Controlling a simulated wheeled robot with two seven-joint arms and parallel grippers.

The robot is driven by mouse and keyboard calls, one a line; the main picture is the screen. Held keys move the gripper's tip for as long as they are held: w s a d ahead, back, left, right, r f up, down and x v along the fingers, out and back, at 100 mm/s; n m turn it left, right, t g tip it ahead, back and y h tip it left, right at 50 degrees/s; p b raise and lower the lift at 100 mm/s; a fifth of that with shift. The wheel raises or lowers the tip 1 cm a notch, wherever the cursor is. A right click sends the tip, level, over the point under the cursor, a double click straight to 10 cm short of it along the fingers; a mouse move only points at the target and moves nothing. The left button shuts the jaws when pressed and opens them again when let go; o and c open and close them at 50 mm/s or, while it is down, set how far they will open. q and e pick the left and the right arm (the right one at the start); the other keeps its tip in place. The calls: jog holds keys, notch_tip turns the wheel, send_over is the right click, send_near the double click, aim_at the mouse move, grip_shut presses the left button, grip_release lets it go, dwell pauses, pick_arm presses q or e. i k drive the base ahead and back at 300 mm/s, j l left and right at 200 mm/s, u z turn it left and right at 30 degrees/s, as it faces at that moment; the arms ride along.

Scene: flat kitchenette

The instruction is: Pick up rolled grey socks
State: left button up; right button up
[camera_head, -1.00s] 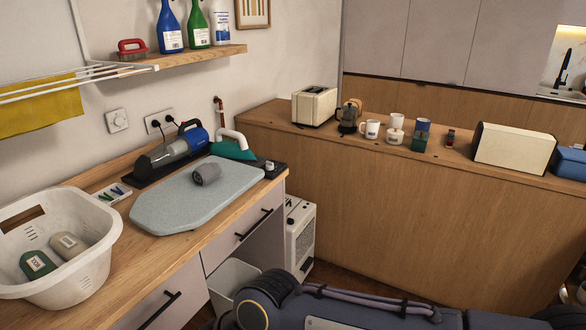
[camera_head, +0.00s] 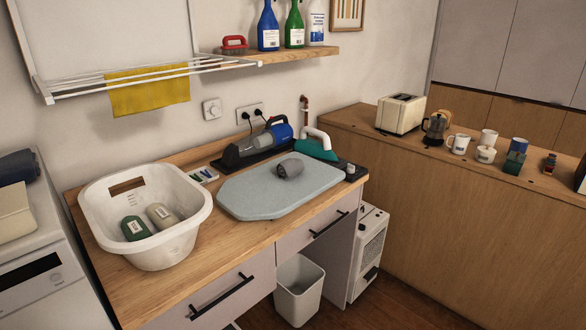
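The rolled grey socks (camera_head: 290,168) lie as a small dark grey bundle on the light grey ironing pad (camera_head: 252,204), toward its back middle. The pad rests on the wooden counter (camera_head: 222,247). Nothing touches the socks except the pad. Neither of my grippers shows in the head view now.
A white basket (camera_head: 104,222) with two bottles stands left of the pad. A handheld vacuum (camera_head: 258,144) and a green-and-white iron (camera_head: 316,146) stand behind it. A white bin (camera_head: 299,290) is below the counter. A drying rack hangs above left.

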aim_at(288, 167)
jog(key=i+u, duration=0.1)
jog(key=u, duration=0.7)
jog(key=i+l+u, duration=0.15)
jog(key=l+u, duration=0.2)
jog(key=i+l+u, duration=0.1)
jog(key=l+u, duration=0.55)
jog(key=i+l, duration=0.1)
jog(key=l, duration=0.65)
jog(key=i+l+u, duration=0.15)
jog(key=l, duration=0.6)
jog(key=k, duration=0.05)
